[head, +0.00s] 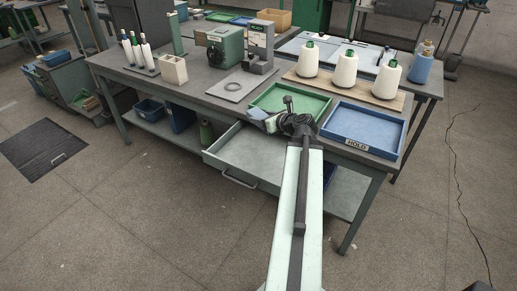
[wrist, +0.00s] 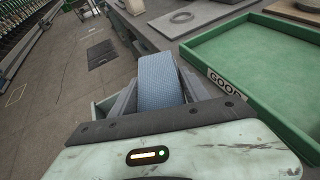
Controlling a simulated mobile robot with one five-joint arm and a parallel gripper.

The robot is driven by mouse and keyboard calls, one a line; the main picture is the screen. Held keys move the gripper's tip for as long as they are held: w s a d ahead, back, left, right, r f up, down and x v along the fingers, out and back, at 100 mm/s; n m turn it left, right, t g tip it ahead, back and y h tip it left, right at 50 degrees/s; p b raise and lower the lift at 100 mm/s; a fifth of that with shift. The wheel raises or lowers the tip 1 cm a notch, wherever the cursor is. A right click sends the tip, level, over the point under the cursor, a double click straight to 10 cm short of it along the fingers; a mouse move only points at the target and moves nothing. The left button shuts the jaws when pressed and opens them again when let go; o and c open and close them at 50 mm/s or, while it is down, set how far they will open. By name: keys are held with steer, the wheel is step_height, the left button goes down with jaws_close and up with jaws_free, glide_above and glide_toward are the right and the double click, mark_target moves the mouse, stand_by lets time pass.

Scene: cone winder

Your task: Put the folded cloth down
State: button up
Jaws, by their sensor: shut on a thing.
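My gripper (head: 264,118) is shut on the folded cloth (wrist: 160,78), a light blue textured piece between the two jaws in the wrist view. In the head view the gripper is at the bench's front edge, above the open grey drawer (head: 236,160) and by the left front corner of the green tray (head: 308,101). The cloth is hard to make out there, small and partly hidden by the jaws. In the wrist view the green tray, labelled GOOD (wrist: 226,82), lies to the right of the cloth. The tray looks empty.
A blue tray marked HOLD (head: 364,127) stands right of the green one. White yarn cones (head: 346,70) stand on a board behind them. A grey plate with a ring (head: 233,87) lies left of the green tray. The open drawer juts out over the floor.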

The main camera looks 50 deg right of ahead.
mark_target(260, 156)
steer(key=f+n+y+b, duration=0.1)
steer(key=f+b, duration=0.4)
steer(key=s+a+f+n+y+b, duration=0.1)
steer(key=f+n+y+b, duration=0.1)
steer(key=f+b, duration=0.3)
steer(key=a+f+n+y+b, duration=0.1)
steer(key=f+y+b, duration=0.1)
steer(key=f+b, duration=0.3)
steer(key=shift+s+a+f+b, duration=0.15)
steer(key=shift+a+f+b, duration=0.1)
steer(key=shift+f+b, duration=0.15)
steer(key=shift+r, duration=0.2)
steer(key=shift+f, duration=0.15)
steer(key=o, duration=1.4)
steer(key=shift+c, duration=0.2)
